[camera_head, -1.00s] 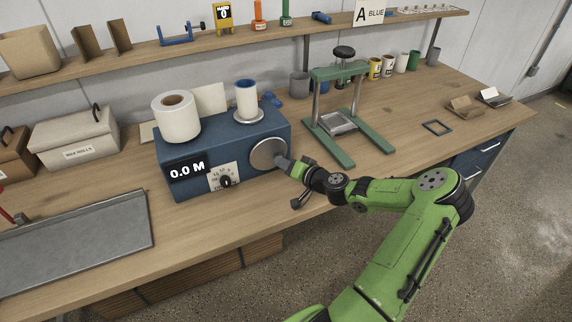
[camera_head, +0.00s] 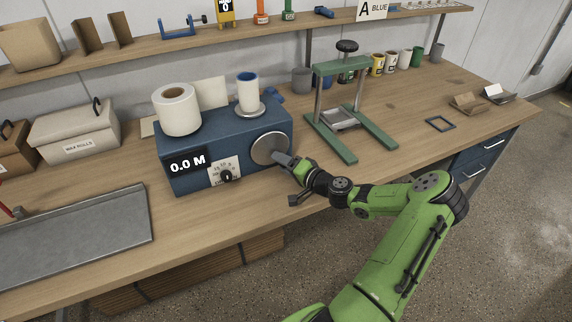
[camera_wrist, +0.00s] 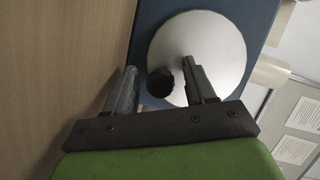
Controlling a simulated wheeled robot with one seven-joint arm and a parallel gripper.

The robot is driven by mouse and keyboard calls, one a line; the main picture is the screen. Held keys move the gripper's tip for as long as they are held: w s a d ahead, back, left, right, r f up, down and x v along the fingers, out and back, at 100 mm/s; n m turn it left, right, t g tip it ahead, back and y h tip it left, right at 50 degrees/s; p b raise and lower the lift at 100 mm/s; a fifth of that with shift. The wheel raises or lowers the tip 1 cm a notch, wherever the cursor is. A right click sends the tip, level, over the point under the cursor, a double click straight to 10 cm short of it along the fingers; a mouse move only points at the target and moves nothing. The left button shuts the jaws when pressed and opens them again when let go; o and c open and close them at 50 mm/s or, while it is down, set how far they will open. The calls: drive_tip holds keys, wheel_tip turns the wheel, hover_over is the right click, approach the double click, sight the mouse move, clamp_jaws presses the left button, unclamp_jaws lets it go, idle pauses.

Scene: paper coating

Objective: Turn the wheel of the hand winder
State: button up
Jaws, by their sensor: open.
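The hand winder (camera_head: 215,138) is a blue box on the bench, with a display reading 0.0 M. Its wheel (camera_head: 264,150) is a pale grey disc at the right end of the front face. A black knob (camera_wrist: 160,83) stands on the wheel in the wrist view, below the wheel's middle. My gripper (camera_head: 281,157) is at the wheel's right side. In the wrist view my gripper (camera_wrist: 158,66) is open, its two dark fingers reaching over the wheel (camera_wrist: 220,45) with the knob between them. I cannot tell whether a finger touches the knob or wheel.
A white paper roll (camera_head: 177,110) and a blue-topped spool (camera_head: 247,92) stand on the winder. A green press frame (camera_head: 350,110) stands close on the right. A grey metal tray (camera_head: 75,235) lies at the left. Bare bench top lies in front of the winder.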

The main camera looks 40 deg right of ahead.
drive_tip(key=s+d+r+p, duration=0.1)
drive_tip(key=s+r, duration=0.1)
drive_tip(key=s, duration=1.3)
drive_tip(key=shift+s+r, duration=0.25)
drive_tip(key=shift+s, duration=0.05)
